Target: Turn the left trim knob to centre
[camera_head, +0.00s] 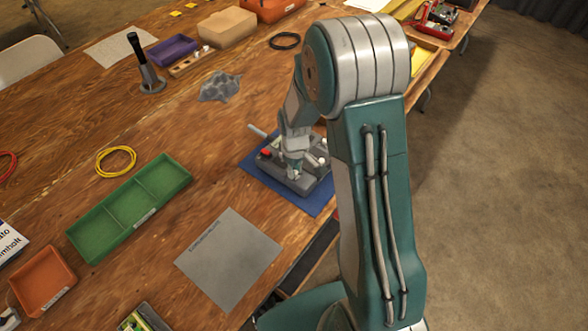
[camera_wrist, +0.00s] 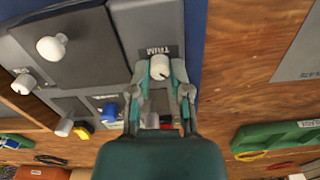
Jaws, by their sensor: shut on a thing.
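The control box (camera_head: 270,168) sits on a blue mat on the wooden table, partly hidden by my arm in the head view. In the wrist view, a white knob (camera_wrist: 160,68) stands on a grey panel (camera_wrist: 150,25) beside a "TRIM" label. My gripper (camera_wrist: 160,75) is shut on this knob, one fingertip on each side. The knob shows a dark mark, but I cannot tell its exact angle. Two more white knobs, one larger (camera_wrist: 52,46) and one smaller (camera_wrist: 24,83), stand to the left. A blue knob (camera_wrist: 110,112) is below left of the gripper.
The blue mat (camera_head: 319,204) borders the box. A grey plate (camera_head: 228,260) and a green tray (camera_head: 130,208) lie left of it. A grey crumpled cloth (camera_head: 219,87) and a dark upright tool (camera_head: 146,68) stand farther back. Bare table lies between them.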

